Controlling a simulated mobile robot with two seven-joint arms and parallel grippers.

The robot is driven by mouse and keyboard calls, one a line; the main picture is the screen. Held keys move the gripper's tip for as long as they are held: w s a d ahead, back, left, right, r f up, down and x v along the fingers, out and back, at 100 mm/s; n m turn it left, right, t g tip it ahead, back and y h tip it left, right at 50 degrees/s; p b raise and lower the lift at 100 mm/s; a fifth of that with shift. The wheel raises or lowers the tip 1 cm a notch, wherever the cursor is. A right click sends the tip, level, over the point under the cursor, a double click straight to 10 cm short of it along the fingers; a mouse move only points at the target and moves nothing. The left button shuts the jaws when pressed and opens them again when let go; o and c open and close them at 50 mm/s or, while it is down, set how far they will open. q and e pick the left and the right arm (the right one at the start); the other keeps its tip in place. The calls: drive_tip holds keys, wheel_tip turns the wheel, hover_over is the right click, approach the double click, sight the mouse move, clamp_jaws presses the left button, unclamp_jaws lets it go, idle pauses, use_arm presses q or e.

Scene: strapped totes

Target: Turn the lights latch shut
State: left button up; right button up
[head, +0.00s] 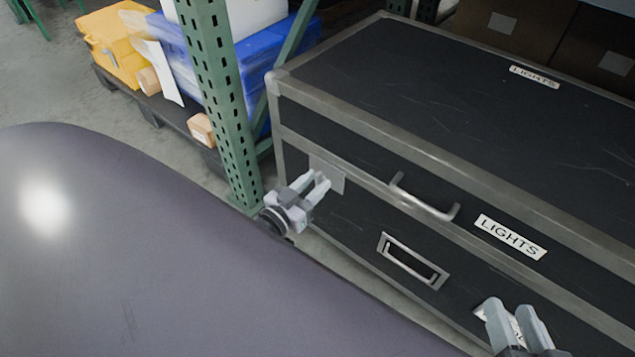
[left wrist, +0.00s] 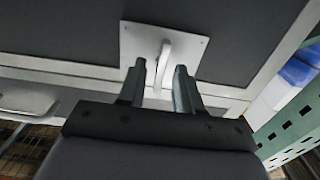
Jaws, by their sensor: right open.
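The lights case (head: 400,95) is a black box with grey metal edges and a "LIGHTS" label (head: 510,237) on its front. A latch (head: 328,170) with a pale square plate sits on the case's front left. In the left wrist view the latch (left wrist: 165,48) shows a light lever standing between my open fingers; contact is unclear. My left gripper (head: 318,187) is open in front of this latch and partly hides it. My right gripper (head: 513,318) is open near the lower right front, over a pale plate whose details it hides.
A bar handle (head: 425,200) and a recessed handle (head: 413,262) are on the case's front. A green rack post (head: 222,95) stands just left of the case. Blue (head: 235,60) and yellow (head: 115,45) containers stand behind it. Brown boxes are at the back right.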

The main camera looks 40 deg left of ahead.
use_arm(q)
drive_tip(key=shift+w+d, duration=0.1)
drive_tip(key=shift+w, duration=0.65)
clamp_jaws()
